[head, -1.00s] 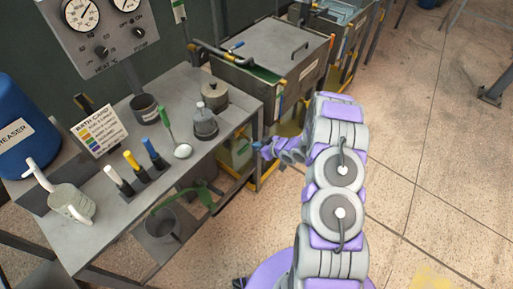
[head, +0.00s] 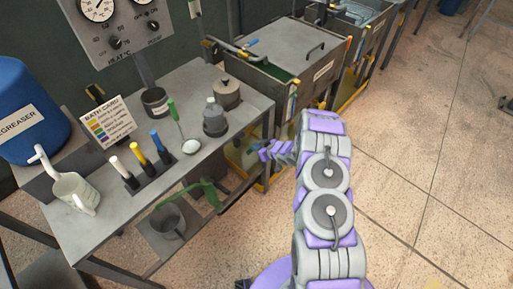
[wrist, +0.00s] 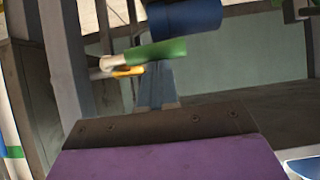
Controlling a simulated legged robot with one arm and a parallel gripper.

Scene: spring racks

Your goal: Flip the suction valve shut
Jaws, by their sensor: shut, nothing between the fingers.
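I cannot pick out the suction valve for certain. In the wrist view a green cylindrical part (wrist: 158,51) lies across the picture just beyond my gripper (wrist: 157,88). A white round end and a yellow-orange bar (wrist: 127,71) stick out at its left, and a dark blue cylinder (wrist: 184,19) hangs above it. My gripper is shut and empty, its tips close below the green part; I cannot tell whether they touch. In the head view my gripper (head: 264,153) is low beside the right end of the bench, next to the tank frame.
A lidded tank (head: 285,65) stands behind my gripper. The floor at the right (head: 430,150) is mostly clear.

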